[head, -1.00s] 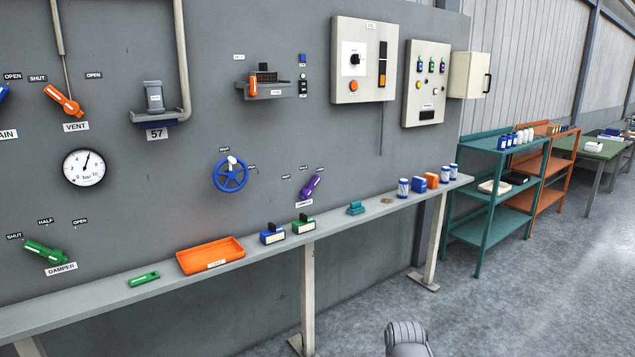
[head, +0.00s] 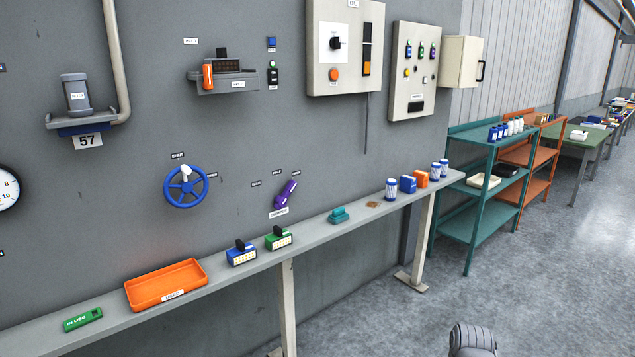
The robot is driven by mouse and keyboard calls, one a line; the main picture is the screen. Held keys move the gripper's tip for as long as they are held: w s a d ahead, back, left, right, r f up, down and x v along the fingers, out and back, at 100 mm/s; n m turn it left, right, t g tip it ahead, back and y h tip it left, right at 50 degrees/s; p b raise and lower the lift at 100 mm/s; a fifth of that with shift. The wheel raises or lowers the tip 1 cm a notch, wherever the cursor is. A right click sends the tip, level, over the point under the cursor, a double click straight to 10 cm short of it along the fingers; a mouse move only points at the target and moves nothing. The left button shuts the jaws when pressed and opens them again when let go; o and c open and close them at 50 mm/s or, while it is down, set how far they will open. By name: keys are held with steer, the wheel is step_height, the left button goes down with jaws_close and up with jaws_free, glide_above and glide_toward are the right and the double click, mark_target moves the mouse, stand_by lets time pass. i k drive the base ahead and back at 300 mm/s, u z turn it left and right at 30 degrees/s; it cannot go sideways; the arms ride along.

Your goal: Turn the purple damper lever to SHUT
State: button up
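The purple damper lever (head: 287,194) is on the grey wall, just above the narrow shelf, right of the blue handwheel. It tilts, with its upper end to the right. A label plate (head: 279,212) sits under it. My gripper is not in view; only a grey rounded part of my own arm shows at the bottom right.
The shelf (head: 230,279) runs along the wall, holding an orange tray (head: 201,269), a blue block (head: 241,255), a green block (head: 279,239) and cans. The blue handwheel (head: 186,187) juts from the wall. A teal rack (head: 468,222) stands right. The floor in front is clear.

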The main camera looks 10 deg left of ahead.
mark_target(280, 201)
steer(key=i, duration=1.25)
steer(key=u, duration=0.65)
